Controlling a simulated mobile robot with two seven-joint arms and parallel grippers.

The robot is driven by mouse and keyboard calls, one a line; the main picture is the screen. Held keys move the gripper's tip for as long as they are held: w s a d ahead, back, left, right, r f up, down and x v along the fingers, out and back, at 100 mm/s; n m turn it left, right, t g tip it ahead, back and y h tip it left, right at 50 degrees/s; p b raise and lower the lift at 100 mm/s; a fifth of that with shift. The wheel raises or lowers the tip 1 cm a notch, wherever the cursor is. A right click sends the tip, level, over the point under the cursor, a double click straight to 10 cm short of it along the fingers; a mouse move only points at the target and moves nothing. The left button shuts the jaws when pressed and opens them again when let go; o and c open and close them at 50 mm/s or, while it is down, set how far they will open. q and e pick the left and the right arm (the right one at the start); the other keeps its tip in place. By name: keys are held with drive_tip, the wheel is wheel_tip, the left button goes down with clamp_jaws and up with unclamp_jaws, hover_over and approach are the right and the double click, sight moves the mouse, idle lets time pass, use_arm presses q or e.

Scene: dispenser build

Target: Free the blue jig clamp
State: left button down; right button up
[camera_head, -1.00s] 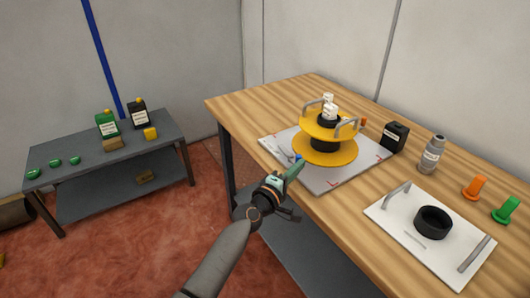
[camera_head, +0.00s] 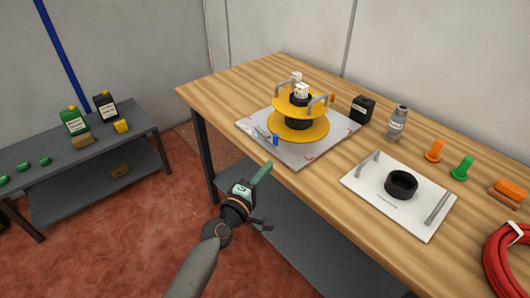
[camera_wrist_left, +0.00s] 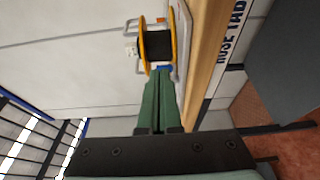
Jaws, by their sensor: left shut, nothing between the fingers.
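The blue jig clamp (camera_head: 276,139) stands upright as a small blue piece at the near edge of the pale jig plate (camera_head: 318,151). A yellow-flanged spool (camera_head: 301,132) with a black core and grey handles sits on the plate behind it. My left gripper (camera_head: 267,167), with green fingers, is shut and empty, off the table's front edge, apart from the clamp. In the left wrist view the green fingers (camera_wrist_left: 161,85) are together and point at the spool (camera_wrist_left: 156,45); a bit of blue (camera_wrist_left: 163,69) shows just beyond their tips. My right gripper is out of view.
Grey metal pieces (camera_head: 261,133) lie left of the clamp. A white tray (camera_head: 385,212) with a black ring (camera_head: 401,184), bottles, orange and green pegs and a red hose (camera_head: 507,262) are to the right. A grey side table (camera_head: 75,176) stands at left.

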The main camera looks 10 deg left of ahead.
use_arm(q)
drive_tip(key=s, duration=0.3)
drive_tip(key=shift+s+d+p, duration=0.2)
drive_tip(key=shift+d+p, duration=0.05)
drive_tip(key=shift+p, duration=0.05)
